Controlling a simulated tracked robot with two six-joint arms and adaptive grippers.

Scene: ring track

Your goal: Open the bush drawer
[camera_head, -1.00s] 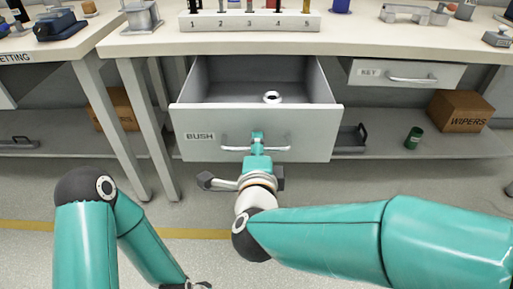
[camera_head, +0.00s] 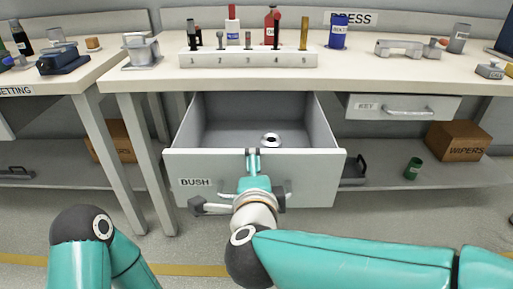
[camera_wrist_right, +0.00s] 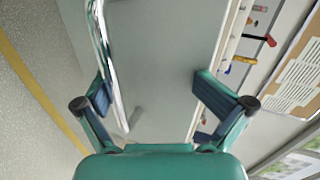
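The bush drawer (camera_head: 310,180) is a grey drawer labelled BUSH, pulled well out from under the bench. A pale ring-shaped bush (camera_head: 271,140) with a dark hole lies inside it. My right gripper (camera_head: 253,178) is at the middle of the drawer front, at its bar handle (camera_head: 288,188), partly covering it. In the right wrist view the fingers (camera_wrist_right: 155,95) are wide apart. The bright handle (camera_wrist_right: 104,45) runs between them, close beside the left finger; whether they touch I cannot tell. The other finger is near the drawer's edge. My left gripper is out of view.
On the bench (camera_head: 350,78) stand a numbered rack (camera_head: 250,60) with several tools, bottles and a grey fixture (camera_head: 141,52). A closed KEY drawer (camera_head: 405,107) is at right. The lower shelf (camera_head: 385,182) holds a WIPERS box (camera_head: 458,142) and a green can (camera_head: 412,169).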

